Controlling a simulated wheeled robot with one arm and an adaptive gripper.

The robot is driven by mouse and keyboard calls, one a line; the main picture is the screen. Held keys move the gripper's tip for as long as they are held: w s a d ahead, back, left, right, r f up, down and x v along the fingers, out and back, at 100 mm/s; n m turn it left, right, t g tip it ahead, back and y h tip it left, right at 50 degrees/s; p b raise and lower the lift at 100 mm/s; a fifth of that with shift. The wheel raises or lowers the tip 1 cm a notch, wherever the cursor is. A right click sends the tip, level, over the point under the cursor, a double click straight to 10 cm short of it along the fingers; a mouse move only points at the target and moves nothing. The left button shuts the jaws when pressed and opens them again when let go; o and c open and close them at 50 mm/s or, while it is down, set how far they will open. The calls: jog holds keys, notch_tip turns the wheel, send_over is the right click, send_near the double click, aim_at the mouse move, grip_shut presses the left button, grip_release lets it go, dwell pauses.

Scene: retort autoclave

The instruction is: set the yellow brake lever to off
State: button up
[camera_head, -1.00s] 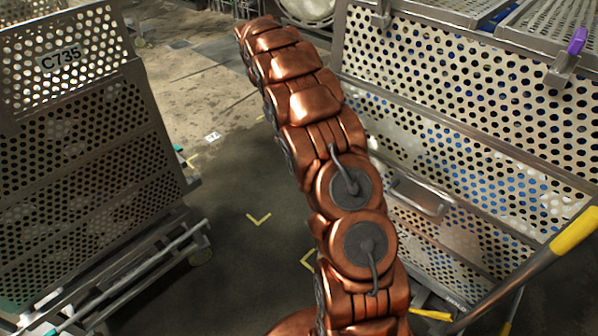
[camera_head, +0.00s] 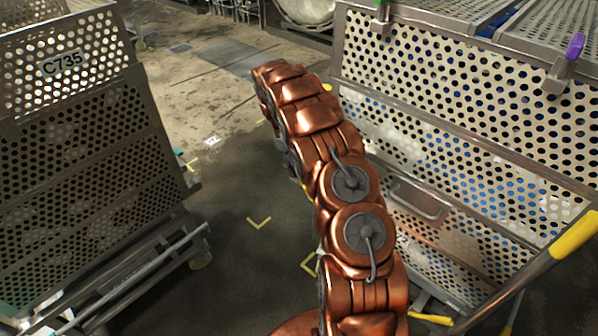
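My copper-coloured arm rises through the middle of the picture and bends over at its far end. My gripper cannot be made out; it is hidden behind the arm links. A short yellow lever-like piece (camera_head: 432,319) shows low at the right cart's base, just right of my arm. I cannot tell its setting, or for sure that it is the brake lever. A yellow grip (camera_head: 575,235) sits on a slanted metal bar at the right edge.
A perforated metal cart (camera_head: 470,150) stands close on the right, with a purple-tipped latch (camera_head: 575,46) on top. Another perforated cart, marked C735 (camera_head: 65,130), stands on the left. Open floor (camera_head: 225,235) with yellow corner marks lies between them.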

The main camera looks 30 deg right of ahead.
jog(key=shift+x, duration=1.3)
grip_shut()
